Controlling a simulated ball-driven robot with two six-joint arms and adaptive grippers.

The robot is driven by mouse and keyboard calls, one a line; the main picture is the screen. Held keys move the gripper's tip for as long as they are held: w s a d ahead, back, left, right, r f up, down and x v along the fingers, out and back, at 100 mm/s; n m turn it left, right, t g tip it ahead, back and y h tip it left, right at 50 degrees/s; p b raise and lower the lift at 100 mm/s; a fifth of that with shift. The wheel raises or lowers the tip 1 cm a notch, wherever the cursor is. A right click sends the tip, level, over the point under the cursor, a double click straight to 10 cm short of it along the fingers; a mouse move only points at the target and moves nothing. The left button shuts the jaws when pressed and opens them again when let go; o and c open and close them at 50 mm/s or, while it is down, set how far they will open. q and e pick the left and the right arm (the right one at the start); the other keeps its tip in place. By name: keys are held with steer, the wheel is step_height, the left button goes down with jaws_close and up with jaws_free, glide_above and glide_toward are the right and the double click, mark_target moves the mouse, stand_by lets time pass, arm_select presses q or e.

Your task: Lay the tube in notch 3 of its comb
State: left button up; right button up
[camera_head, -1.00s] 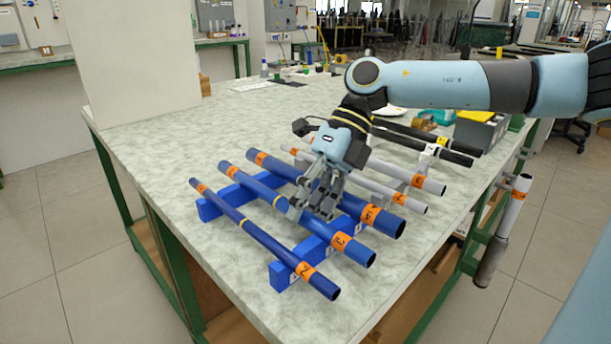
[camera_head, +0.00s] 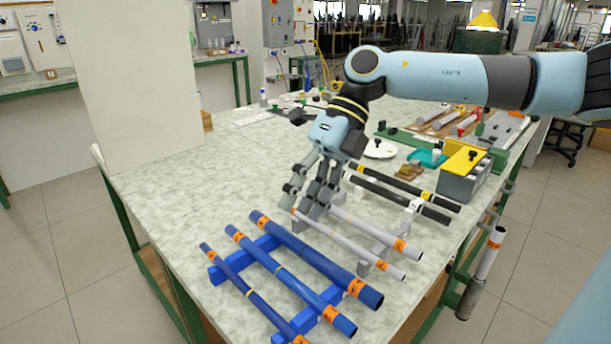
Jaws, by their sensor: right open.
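Three blue tubes lie side by side across a blue comb (camera_head: 217,276): a thin one at left (camera_head: 255,298), a middle one (camera_head: 286,282) and a thick one at right (camera_head: 318,264). Each has an orange numbered band near its front end; the numbers are too small to read surely. My right gripper (camera_head: 299,206) is open, fingers down, beyond the thick blue tube and by the far ends of the grey tubes. My left gripper is not in view.
Two grey tubes (camera_head: 350,247) with orange bands lie on a grey comb (camera_head: 364,268). Two black tubes (camera_head: 400,197) lie to their right. A tool box (camera_head: 465,180) and a white plate (camera_head: 380,149) stand behind. The table's left side (camera_head: 165,215) is clear.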

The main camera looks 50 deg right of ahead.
step_height(320, 180, up, 12)
steer(key=p, duration=1)
steer(key=shift+p, duration=0.3)
steer(key=shift+s+r, duration=0.1)
steer(key=shift+s, duration=0.1)
steer(key=shift+w, duration=0.15)
